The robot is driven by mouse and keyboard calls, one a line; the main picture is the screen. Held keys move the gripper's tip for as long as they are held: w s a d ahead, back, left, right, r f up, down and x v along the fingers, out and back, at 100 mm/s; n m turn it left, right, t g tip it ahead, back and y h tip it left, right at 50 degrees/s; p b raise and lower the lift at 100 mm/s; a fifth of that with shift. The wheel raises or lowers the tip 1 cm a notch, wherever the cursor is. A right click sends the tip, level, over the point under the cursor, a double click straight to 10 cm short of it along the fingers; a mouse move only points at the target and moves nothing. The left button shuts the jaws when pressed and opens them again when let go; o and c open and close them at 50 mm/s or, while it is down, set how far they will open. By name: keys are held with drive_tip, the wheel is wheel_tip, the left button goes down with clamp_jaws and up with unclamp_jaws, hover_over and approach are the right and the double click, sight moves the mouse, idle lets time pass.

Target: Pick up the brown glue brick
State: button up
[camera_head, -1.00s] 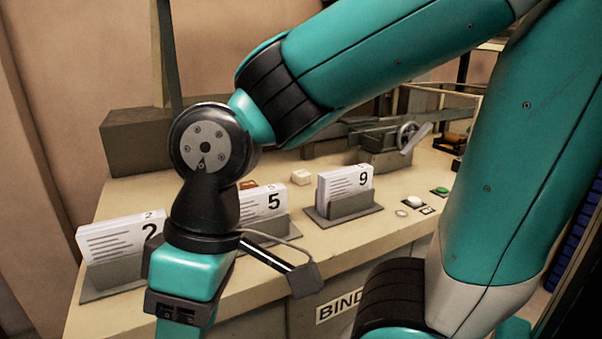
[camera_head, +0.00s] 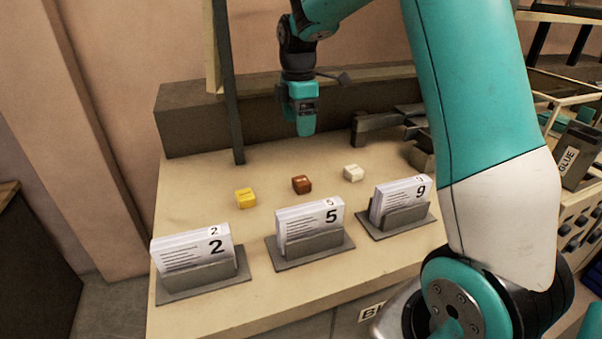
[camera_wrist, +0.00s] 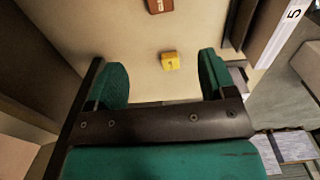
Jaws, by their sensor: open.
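The brown glue brick (camera_head: 302,185) lies on the table, between a yellow brick (camera_head: 245,198) on its left and a white brick (camera_head: 353,173) on its right. My gripper (camera_head: 305,128) is above the back of the table, pointing down, behind the brown brick and apart from it. In the wrist view my gripper (camera_wrist: 165,80) is open and empty, its two green fingers spread wide. The brown brick (camera_wrist: 160,5) shows at the top edge of that view, partly cut off. The yellow brick (camera_wrist: 170,60) appears between the fingertips but farther off.
Three card holders stand along the front edge, with cards numbered 2 (camera_head: 195,275), 5 (camera_head: 312,245) and 9 (camera_head: 400,212). A dark raised block (camera_head: 200,120) runs along the back. A grey upright post (camera_head: 226,90) stands at the back left. Free table lies around the bricks.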

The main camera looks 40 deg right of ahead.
drive_tip(key=p, duration=0.3)
hover_over(301, 180)
drive_tip(key=f, duration=1.1)
drive_tip(key=shift+w+a+f, duration=0.2)
drive_tip(key=shift+f, duration=0.2)
drive_tip(key=shift+s+d+f+p, duration=0.15)
drive_tip(key=shift+f+p, duration=0.6)
drive_tip(key=shift+f, duration=0.6)
drive_tip(key=shift+s+d+f+p, duration=0.1)
drive_tip(key=shift+f+p, duration=0.6)
drive_tip(key=shift+f, duration=0.65)
drive_tip(key=c, duration=1)
drive_tip(key=shift+w, duration=0.1)
